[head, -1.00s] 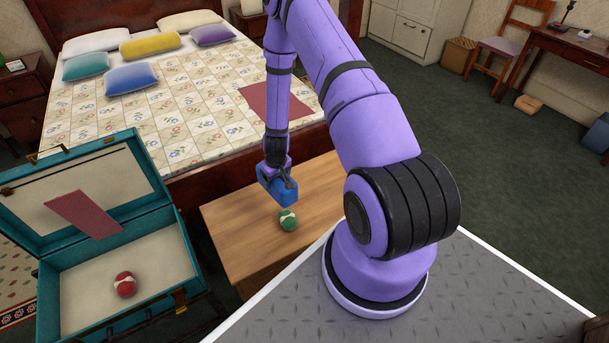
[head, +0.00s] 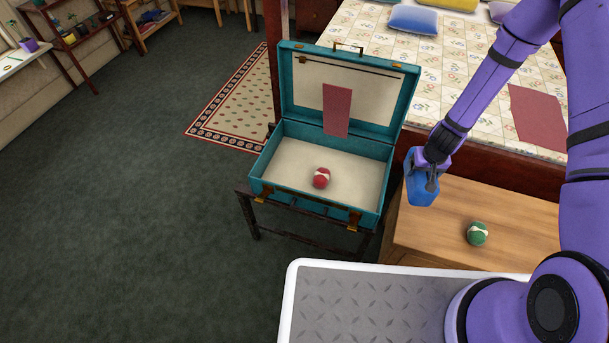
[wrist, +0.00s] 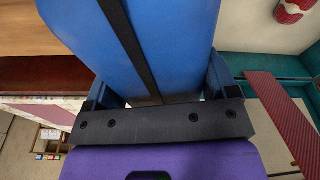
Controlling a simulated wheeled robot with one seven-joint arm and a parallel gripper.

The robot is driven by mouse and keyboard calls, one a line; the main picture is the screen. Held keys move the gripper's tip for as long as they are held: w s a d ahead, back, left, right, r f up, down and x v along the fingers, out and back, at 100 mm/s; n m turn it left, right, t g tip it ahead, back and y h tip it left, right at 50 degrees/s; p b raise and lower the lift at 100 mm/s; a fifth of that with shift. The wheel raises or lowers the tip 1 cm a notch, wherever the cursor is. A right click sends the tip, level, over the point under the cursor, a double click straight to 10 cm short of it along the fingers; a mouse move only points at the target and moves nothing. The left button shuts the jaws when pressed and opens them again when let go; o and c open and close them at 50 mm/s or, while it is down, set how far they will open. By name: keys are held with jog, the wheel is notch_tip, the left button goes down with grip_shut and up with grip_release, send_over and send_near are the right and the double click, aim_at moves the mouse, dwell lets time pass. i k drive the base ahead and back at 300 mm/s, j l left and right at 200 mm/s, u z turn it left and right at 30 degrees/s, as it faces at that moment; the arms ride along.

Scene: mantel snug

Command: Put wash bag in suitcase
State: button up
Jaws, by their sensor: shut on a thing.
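The blue wash bag (head: 421,188) hangs in my gripper (head: 430,170), which is shut on it. In the wrist view the blue bag (wrist: 170,40) with a dark strip fills the space between my fingers. The bag is in the air near the left edge of the wooden bench, just right of the suitcase. The teal suitcase (head: 265,163) stands open on a dark rack, its lid raised at the back. A red ball with a pale band (head: 321,178) lies inside it. A dark red flat piece (head: 337,110) leans against the inside of the lid.
A green ball with a pale band (head: 477,233) lies on the wooden bench (head: 430,225). The bed (head: 470,75) with pillows and a dark red flat piece (head: 538,118) is behind. Open carpet (head: 150,200) lies to the left.

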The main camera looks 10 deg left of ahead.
aim_at(356, 188)
jog(key=i+j, duration=0.1)
jog(key=j, duration=2.05)
jog(key=i+j, duration=0.1)
jog(key=i, duration=0.15)
jog(key=i+j, duration=0.15)
jog(key=i, duration=0.15)
